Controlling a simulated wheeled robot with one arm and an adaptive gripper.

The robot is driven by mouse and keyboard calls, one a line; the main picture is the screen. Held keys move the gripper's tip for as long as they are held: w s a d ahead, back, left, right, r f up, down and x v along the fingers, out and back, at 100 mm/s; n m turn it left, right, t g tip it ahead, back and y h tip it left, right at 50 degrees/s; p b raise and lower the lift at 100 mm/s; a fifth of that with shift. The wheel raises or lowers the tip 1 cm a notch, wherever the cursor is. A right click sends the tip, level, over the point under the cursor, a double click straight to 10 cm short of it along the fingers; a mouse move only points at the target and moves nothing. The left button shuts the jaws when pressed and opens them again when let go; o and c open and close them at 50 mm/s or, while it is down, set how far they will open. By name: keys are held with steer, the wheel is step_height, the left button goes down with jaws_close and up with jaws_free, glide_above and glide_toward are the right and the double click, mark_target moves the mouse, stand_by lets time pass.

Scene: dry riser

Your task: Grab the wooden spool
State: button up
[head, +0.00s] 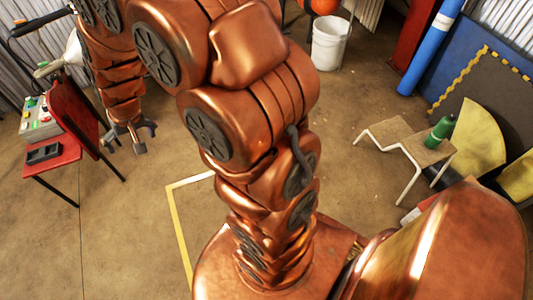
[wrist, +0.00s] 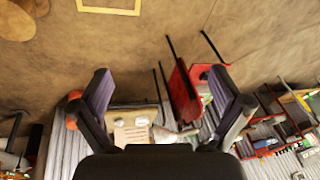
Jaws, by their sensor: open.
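I cannot make out a wooden spool in either view. My gripper (head: 132,140) hangs at the left in the head view, above the bare floor and to the right of the red chair. It is open and empty. In the wrist view its two dark fingers (wrist: 162,108) stand wide apart, with background showing between them and nothing held. My copper arm hides much of the middle of the head view.
A red chair (head: 75,120) bears a black tray (head: 43,154); a button box (head: 38,118) is beside it. A white bucket (head: 330,43) stands at the back. A low stool (head: 428,150) carries a green bottle (head: 440,131). Floor between is largely clear.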

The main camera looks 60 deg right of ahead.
steer(key=w+d+f+m+t+h+b, duration=0.15)
steer(key=w+d+f+b, duration=0.35)
steer(key=f, duration=0.5)
steer(key=w+d+f+m+t+h+b, duration=0.1)
steer(key=w+d+f+m+h+b, duration=0.15)
steer(key=w+d+f, duration=0.6)
steer(key=w+d+f+m+t+h+b, duration=0.1)
steer(key=w+d+f+m+b, duration=0.25)
steer(key=f, duration=0.75)
steer(key=s+d+f+m+h+b, duration=0.2)
steer(key=d+f+h+b, duration=0.3)
steer(key=d+f, duration=1.15)
steer(key=s+d+f+m+g+h+b, duration=0.1)
steer(key=s+d+f+h+b, duration=0.4)
steer(key=s+f, duration=0.6)
steer(key=s+d+f+m+g+h+b, duration=0.1)
steer(key=s+d+f+h+b, duration=0.3)
steer(key=s+d+f+b, duration=0.55)
steer(key=shift+n, duration=0.25)
steer(key=d, duration=0.2)
steer(key=d+f, duration=0.1)
steer(key=d+b, duration=0.1)
steer(key=d, duration=0.1)
steer(key=shift+w+d+f, duration=0.25)
steer(key=shift+d+f, duration=0.05)
steer(key=shift+f, duration=0.1)
steer(key=c, duration=1.9)
